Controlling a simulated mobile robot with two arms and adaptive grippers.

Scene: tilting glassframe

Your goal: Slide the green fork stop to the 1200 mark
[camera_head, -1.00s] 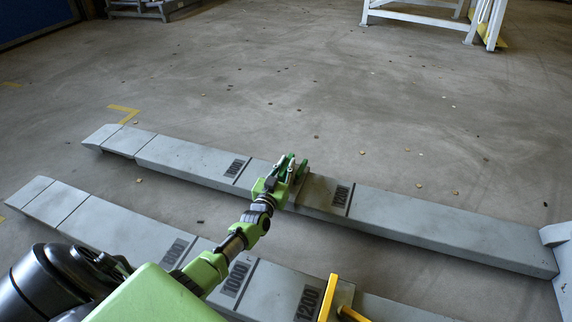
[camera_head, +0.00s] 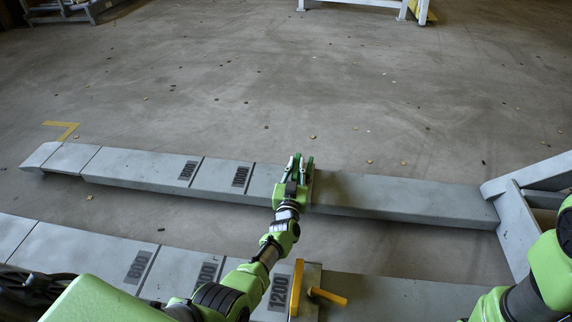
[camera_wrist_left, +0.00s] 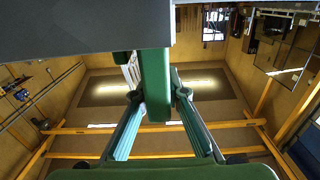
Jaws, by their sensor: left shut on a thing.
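The green fork stop (camera_wrist_left: 154,85) stands between the fingers of my left gripper (camera_wrist_left: 156,105) in the left wrist view. In the head view the left gripper (camera_head: 299,168) is shut on the stop's upright part, on the far grey fork (camera_head: 410,195). On that fork the 800 mark (camera_head: 187,170) and the 1000 mark (camera_head: 240,177) show to the left of the stop. No 1200 mark shows on the far fork; the stop and gripper cover the stretch just right of 1000. My right gripper is out of view.
A grey frame (camera_head: 525,215) stands at the far fork's right end.

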